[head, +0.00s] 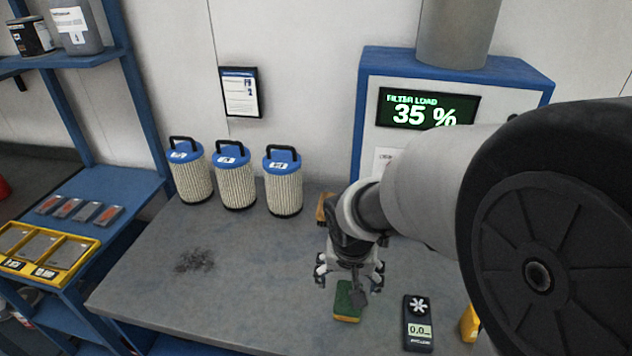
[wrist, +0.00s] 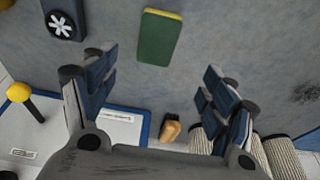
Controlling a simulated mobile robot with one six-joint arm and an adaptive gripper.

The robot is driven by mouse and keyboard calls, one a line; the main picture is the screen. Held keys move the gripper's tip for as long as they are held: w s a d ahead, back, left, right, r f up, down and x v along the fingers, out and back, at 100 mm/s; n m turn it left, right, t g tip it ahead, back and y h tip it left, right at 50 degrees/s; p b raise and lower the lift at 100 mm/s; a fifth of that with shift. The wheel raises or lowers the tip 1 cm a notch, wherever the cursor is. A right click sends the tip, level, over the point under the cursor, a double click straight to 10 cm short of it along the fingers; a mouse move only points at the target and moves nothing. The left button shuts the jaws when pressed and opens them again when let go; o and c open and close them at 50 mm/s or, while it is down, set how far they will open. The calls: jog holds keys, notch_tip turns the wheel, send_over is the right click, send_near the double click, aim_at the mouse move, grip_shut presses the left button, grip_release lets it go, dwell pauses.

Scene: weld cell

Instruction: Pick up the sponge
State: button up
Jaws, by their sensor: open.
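The sponge (head: 346,303) is a green and yellow block lying flat on the grey table, just below my gripper in the head view. In the wrist view the sponge (wrist: 160,38) lies ahead of the fingertips, roughly midway between them in width, green face up with a yellow edge. My gripper (head: 349,274) is above the table close to the sponge, and its fingers partly overlap the sponge in the head view. In the wrist view my gripper (wrist: 160,84) has its two fingers spread wide with nothing between them.
A black meter (head: 418,322) lies right of the sponge. Three filter cartridges (head: 235,177) stand at the back of the table, left of the blue-framed filter unit (head: 456,68). A dark smudge (head: 195,260) marks the table's left part, which is otherwise clear. A yellow object (head: 469,323) is at the right.

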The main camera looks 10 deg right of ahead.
jog(key=b, duration=0.2)
send_over(348, 298)
jog(key=s, duration=0.1)
jog(key=f, duration=0.6)
jog(key=shift+s+a+f, duration=0.1)
jog(key=shift+a, duration=0.3)
jog(key=shift+d+b+x, duration=0.2)
jog(key=shift+b+x, duration=0.8)
jog(key=shift+x, duration=1.6)
jog(key=shift+f+b, duration=0.2)
jog(key=shift+b, duration=0.15)
jog(key=shift+c, duration=0.3)
jog(key=c, duration=0.7)
